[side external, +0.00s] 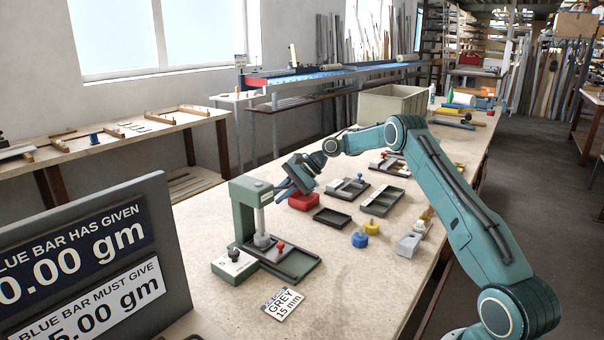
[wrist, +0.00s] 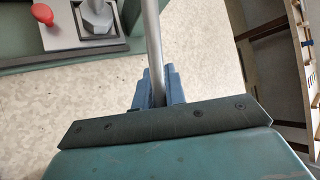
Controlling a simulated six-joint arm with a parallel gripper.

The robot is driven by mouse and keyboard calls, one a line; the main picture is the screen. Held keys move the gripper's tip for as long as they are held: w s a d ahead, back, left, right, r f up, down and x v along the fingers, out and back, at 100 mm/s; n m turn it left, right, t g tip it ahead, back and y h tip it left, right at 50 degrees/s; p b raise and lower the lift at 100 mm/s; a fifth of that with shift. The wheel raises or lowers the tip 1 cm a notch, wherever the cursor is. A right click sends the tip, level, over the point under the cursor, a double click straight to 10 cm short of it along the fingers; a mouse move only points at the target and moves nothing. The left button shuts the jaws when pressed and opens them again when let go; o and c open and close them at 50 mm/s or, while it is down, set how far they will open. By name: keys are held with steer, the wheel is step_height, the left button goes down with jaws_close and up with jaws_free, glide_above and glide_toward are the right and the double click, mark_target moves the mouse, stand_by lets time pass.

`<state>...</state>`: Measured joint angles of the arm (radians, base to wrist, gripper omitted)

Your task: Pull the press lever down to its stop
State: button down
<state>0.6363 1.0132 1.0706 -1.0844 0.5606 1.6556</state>
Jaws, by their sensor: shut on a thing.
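The press (side external: 242,209) is a grey-green column with a head, standing on a dark tray-like base on the bench. A pale ram (side external: 262,230) hangs below its head. In the wrist view the press lever (wrist: 152,35) is a thin silver rod running up from between my blue fingers. My gripper (wrist: 157,78) is shut around this rod. In the side view my gripper (side external: 287,187) is just right of the press head, and the lever is hard to make out there. The lever's far end is out of frame in the wrist view.
A "GREY 15 mm" card (side external: 284,303) lies in front. A sign board (side external: 95,260) stands left.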

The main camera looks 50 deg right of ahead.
steer(key=shift+s+a+f+g, duration=0.35)
steer(key=shift+a+f, duration=0.25)
steer(key=shift+f, duration=0.2)
steer(key=c, duration=1.5)
jaws_free()
steer(key=shift+d+r, duration=0.1)
steer(key=shift+r, duration=0.2)
steer(key=v, duration=1.4)
steer(key=shift+s+d, duration=0.15)
steer(key=shift+d, duration=0.1)
steer(key=shift+r, duration=0.1)
